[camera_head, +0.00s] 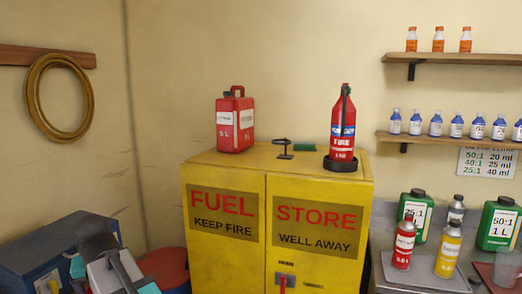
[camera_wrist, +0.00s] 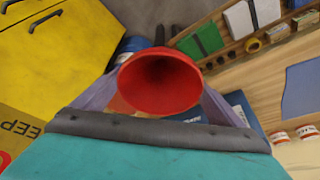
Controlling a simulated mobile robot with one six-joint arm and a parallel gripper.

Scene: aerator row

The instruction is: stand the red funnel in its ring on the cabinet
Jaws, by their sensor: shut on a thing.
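The red funnel (camera_wrist: 160,82) fills the middle of the wrist view, its wide mouth towards the camera. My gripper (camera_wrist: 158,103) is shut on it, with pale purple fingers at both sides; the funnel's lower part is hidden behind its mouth. I cannot make out the funnel in the head view. The yellow cabinet (camera_head: 225,262) stands in the middle of the head view. A small black ring on a stand (camera_head: 285,143) is on its top and looks empty. The cabinet (camera_wrist: 50,50) also shows at the left of the wrist view.
A red fuel can (camera_head: 235,122) stands left of the ring, and a red fire extinguisher (camera_head: 343,130) in a black base stands right. Bottles stand on the bench and shelves (camera_head: 450,138) at right. A blue box-like thing (camera_head: 40,255) is at lower left.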

